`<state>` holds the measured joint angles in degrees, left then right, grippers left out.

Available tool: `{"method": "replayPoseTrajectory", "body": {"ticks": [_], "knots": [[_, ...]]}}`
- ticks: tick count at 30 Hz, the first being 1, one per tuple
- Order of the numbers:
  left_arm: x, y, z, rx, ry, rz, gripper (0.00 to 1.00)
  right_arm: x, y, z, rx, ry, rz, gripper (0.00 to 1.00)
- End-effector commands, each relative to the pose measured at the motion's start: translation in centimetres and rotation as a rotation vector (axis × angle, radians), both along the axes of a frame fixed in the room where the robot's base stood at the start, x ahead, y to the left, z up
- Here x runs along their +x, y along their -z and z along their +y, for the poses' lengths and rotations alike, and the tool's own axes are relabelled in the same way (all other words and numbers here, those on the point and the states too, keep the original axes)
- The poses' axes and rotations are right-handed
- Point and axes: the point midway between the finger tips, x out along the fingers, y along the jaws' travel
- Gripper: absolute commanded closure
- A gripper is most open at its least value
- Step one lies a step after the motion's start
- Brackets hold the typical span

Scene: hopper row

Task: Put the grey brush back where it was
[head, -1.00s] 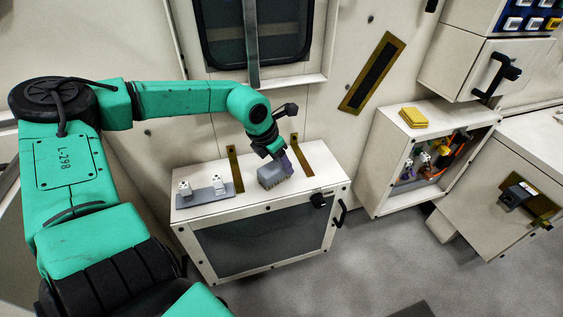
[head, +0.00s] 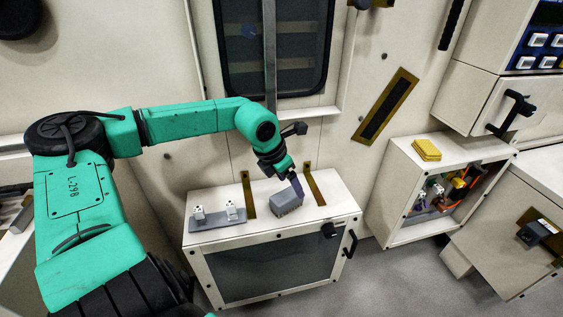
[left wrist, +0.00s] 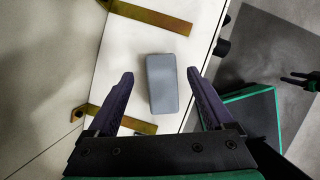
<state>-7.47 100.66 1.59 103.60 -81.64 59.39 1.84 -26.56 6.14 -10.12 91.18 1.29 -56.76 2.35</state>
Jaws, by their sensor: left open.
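The grey brush (head: 286,203) is a grey block standing on the white cabinet top (head: 325,210), between two brass strips. In the left wrist view its plain grey back (left wrist: 162,95) faces the camera. My left gripper (head: 297,187) is just above it, pointing down. In the left wrist view my left gripper (left wrist: 161,75) is open, with one dark purple finger on each side of the brush and a gap to both. A black pronged part (left wrist: 299,79), perhaps my right gripper, shows small at the right edge there.
A grey strip (head: 218,221) with two white sockets lies left of the brush. Brass strips (head: 248,194) and (head: 314,187) run beside it. A black knob (head: 329,230) and handle (head: 350,243) stick out at the front. An open bin (head: 400,195) with a yellow pad (head: 426,150) stands right.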

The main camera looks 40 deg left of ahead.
Motion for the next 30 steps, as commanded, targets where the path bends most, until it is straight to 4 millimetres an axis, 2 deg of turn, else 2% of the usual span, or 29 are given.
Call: {"method": "replayPoseTrajectory", "body": {"ticks": [1, 6, 18, 30], "knots": [[-0.1, -0.9, 0.0, -0.003, 0.000, -0.005, 0.14, -0.4, 0.2, -0.2, -0.004, 0.001, 0.006, 0.45], [-0.7, -2.6, -0.1, 0.000, 0.006, -0.006, 0.14, -1.5, 1.8, -0.8, -0.011, 0.003, 0.008, 0.45], [-2.8, -7.0, 0.5, 0.003, 0.004, -0.001, 0.14, -1.8, 2.4, -0.8, -0.011, 0.000, 0.007, 0.45], [-2.9, -7.3, 0.5, -0.001, 0.005, 0.000, 0.14, -1.9, 2.4, -0.8, -0.011, 0.000, 0.009, 0.45]]}}
